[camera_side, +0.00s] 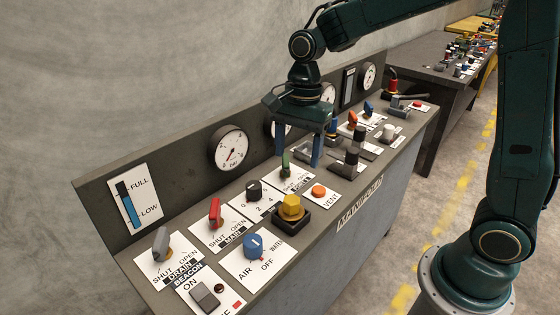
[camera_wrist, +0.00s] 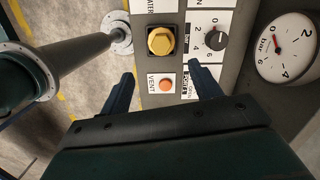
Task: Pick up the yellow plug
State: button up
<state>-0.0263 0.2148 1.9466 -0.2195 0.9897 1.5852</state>
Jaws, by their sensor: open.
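The yellow plug (camera_side: 291,206) is a yellow hexagonal cap seated upright in a dark square base on the console's sloping panel. It also shows in the wrist view (camera_wrist: 161,41), at the top middle. My gripper (camera_side: 302,160) has two blue fingers pointing down, apart and empty, above the panel. In the side view it is behind the plug and higher than it, near the green handle. In the wrist view the two fingertips of my gripper (camera_wrist: 161,74) lie on either side, below the plug in the picture. Nothing hides the plug.
An orange VENT button (camera_side: 319,190) is close right of the plug. A black numbered knob (camera_side: 254,190), a blue AIR knob (camera_side: 253,246) and a red handle (camera_side: 215,212) are to its left. A green handle (camera_side: 285,164) is behind. Gauges (camera_side: 230,148) line the back wall.

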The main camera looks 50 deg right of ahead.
aim_at(292, 199)
jog(key=shift+s+a+f, duration=0.1)
jog(key=shift+a+f, duration=0.05)
jog(key=shift+f, duration=1.15)
jog(key=shift+w+a+f, duration=0.1)
jog(key=shift+a+f, duration=0.05)
jog(key=shift+f, duration=1.2)
jog(key=shift+s+a+f, duration=0.1)
jog(key=shift+a+f, duration=0.05)
jog(key=shift+f, duration=1.15)
jog(key=shift+a+f, duration=0.2)
jog(key=shift+f, duration=1.1)
jog(key=shift+a+f, duration=0.15)
jog(key=shift+f, duration=1.15)
jog(key=c, duration=1.3)
